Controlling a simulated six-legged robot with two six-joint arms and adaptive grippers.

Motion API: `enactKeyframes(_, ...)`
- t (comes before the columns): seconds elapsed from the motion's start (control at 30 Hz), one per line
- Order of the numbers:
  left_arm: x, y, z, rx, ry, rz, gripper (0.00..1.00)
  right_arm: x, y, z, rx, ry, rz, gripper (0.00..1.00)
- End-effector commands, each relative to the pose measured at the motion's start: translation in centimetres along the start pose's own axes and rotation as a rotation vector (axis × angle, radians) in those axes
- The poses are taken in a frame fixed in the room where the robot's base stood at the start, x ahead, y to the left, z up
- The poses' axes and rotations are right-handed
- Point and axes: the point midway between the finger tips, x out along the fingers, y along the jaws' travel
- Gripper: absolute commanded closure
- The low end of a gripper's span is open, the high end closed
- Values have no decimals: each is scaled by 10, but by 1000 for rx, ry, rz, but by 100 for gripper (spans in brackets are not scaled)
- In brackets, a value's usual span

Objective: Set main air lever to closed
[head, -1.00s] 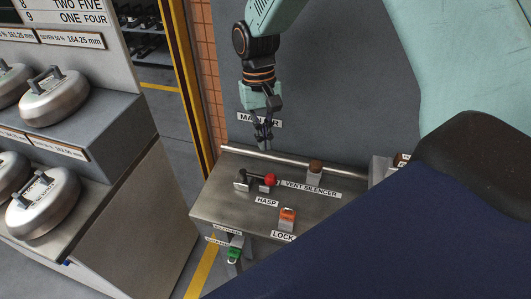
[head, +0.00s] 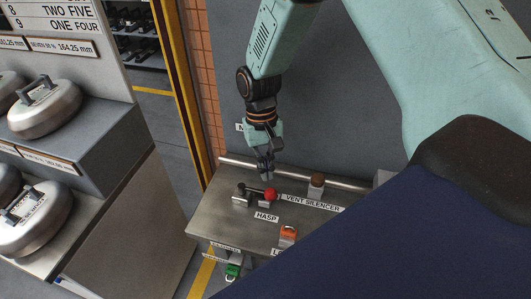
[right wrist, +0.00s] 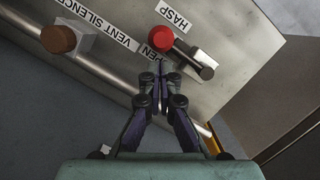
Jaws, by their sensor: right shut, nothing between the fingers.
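The lever with a red ball knob (head: 270,194) and a dark metal arm lies on the grey metal bench top (head: 217,213), beside the HASP label. In the right wrist view the red knob (right wrist: 160,38) lies by a label partly reading "PEN", with the dark lever arm (right wrist: 198,64) running to its lower right. My right gripper (head: 266,177) is shut and empty, pointing down just behind the red knob. In the right wrist view its fingertips (right wrist: 164,70) are close to the knob; I cannot tell whether they touch. My left gripper is out of view.
A brown knob (head: 317,180) stands by the VENT SILENCER label. A metal rail (head: 305,178) runs along the bench's back edge. An orange lock part (head: 288,234) and a green tag (head: 233,270) are nearer.

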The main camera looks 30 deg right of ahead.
Motion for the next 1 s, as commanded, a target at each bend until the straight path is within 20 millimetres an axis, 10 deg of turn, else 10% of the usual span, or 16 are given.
enactKeyframes(1.0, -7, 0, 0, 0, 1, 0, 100, 22, 0, 0, 62, 1, -15, 100)
